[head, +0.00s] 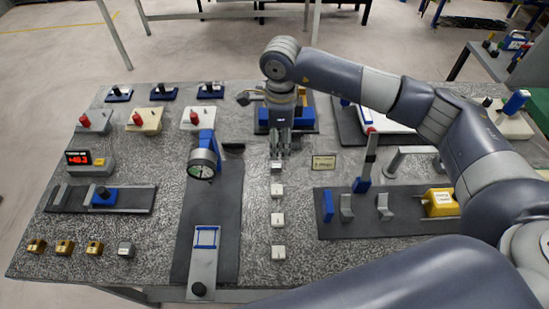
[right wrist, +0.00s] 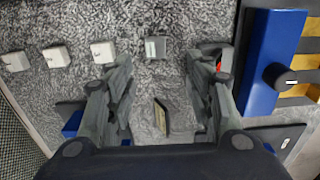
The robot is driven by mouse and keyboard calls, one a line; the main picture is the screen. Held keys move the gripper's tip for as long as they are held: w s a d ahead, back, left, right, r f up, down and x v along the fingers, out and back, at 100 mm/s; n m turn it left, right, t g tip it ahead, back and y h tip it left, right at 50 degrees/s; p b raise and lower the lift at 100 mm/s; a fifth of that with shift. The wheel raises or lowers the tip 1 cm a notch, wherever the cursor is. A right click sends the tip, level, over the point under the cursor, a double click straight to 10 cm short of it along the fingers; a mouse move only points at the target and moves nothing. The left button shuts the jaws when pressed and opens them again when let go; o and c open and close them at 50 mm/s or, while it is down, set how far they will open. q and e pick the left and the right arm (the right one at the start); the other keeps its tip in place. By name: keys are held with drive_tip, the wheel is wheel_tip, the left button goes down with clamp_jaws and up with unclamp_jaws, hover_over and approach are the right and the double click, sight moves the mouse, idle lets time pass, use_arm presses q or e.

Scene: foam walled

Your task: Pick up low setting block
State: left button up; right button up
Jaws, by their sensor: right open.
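Several small blocks stand in a column on the speckled table in the head view. The far one (head: 277,166) is greyer; the others, such as the middle white block (head: 277,190) and the near white block (head: 278,252), are paler. I cannot read which one is the low setting block. My right gripper (head: 280,150) points down just beyond the grey block, open and empty. In the right wrist view the grey block (right wrist: 156,47) lies just past the gap between the open fingers (right wrist: 158,62); a white block (right wrist: 103,52) is to its left. My left gripper is not seen.
A blue fixture (head: 272,115) stands behind the right gripper. A small label plate (head: 324,162) is right of the block column. A dial gauge (head: 202,163) on a blue stand is left. A dark mat with a yellow box (head: 440,202) lies right. Gold blocks (head: 65,247) sit front left.

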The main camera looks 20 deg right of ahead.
sight(279, 163)
wheel_tip(279, 163, down, 2)
drive_tip(key=shift+s, duration=0.15)
drive_tip(key=shift+f+p, duration=0.3)
drive_tip(key=f+p, duration=0.1)
drive_tip(key=f, duration=0.1)
drive_tip(key=f+p, duration=0.1)
drive_tip(key=f, duration=0.1)
drive_tip(key=shift+s+a, duration=0.2)
drive_tip(key=shift+f, duration=0.35)
drive_tip(key=shift+w+f, duration=0.1)
drive_tip(key=shift+f, duration=0.05)
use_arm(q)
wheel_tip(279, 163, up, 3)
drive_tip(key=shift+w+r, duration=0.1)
use_arm(e)
clamp_jaws()
